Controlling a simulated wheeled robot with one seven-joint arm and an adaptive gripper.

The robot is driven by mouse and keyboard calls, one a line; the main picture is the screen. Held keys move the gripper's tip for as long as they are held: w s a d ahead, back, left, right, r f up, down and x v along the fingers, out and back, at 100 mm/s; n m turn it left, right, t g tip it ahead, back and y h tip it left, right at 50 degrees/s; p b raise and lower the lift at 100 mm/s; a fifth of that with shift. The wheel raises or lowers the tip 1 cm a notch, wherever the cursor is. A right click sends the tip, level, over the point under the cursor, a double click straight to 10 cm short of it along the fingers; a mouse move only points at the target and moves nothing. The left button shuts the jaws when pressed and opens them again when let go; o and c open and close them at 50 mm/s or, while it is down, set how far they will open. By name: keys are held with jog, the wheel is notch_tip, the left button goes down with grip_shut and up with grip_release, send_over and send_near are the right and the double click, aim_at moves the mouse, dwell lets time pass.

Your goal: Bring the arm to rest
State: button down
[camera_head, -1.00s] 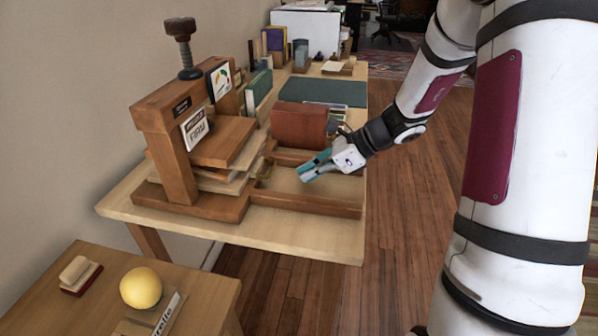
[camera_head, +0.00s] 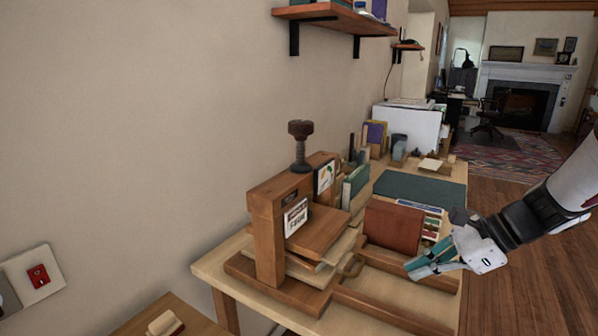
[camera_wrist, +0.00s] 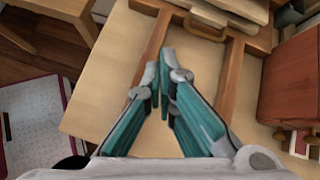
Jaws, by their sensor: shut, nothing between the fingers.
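My gripper (camera_head: 432,268) is shut and empty. It hangs over the right side of the table (camera_head: 212,272), above the wooden frame beside the book press. In the wrist view its teal fingers (camera_wrist: 162,62) meet at the tips, over a bare part of the tabletop (camera_wrist: 110,70) between wooden rails. My arm reaches in from the right edge of the head view. The gripper appears apart from the things below it, though its exact height is hard to tell.
A wooden book press (camera_head: 268,238) with a dark screw stands left of my gripper. A reddish-brown block (camera_head: 393,228) stands close behind it. A dark green mat (camera_head: 420,189) lies farther back. A wall shelf (camera_head: 335,18) hangs above. Open floor (camera_head: 520,285) lies right of the table.

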jog(key=s+a+r+n+g+h, duration=0.25)
jog(key=s+a+n, duration=0.2)
jog(key=s, duration=0.35)
jog(key=s+a+r+n+g+h, duration=0.1)
jog(key=s+a+r+n, duration=0.3)
jog(key=s+n, duration=0.25)
jog(key=s+d+n+h, duration=0.2)
jog(key=s+n+h, duration=0.1)
jog(key=s+n, duration=0.3)
jog(key=s+d+n+h, duration=0.2)
jog(key=s+n, duration=0.2)
jog(key=s, duration=0.5)
notch_tip(320, 180, up, 20)
jog(key=a+t+p, duration=0.1)
jog(key=t+p, duration=0.3)
jog(key=p, duration=1.4)
jog(key=shift+w+p, duration=0.4)
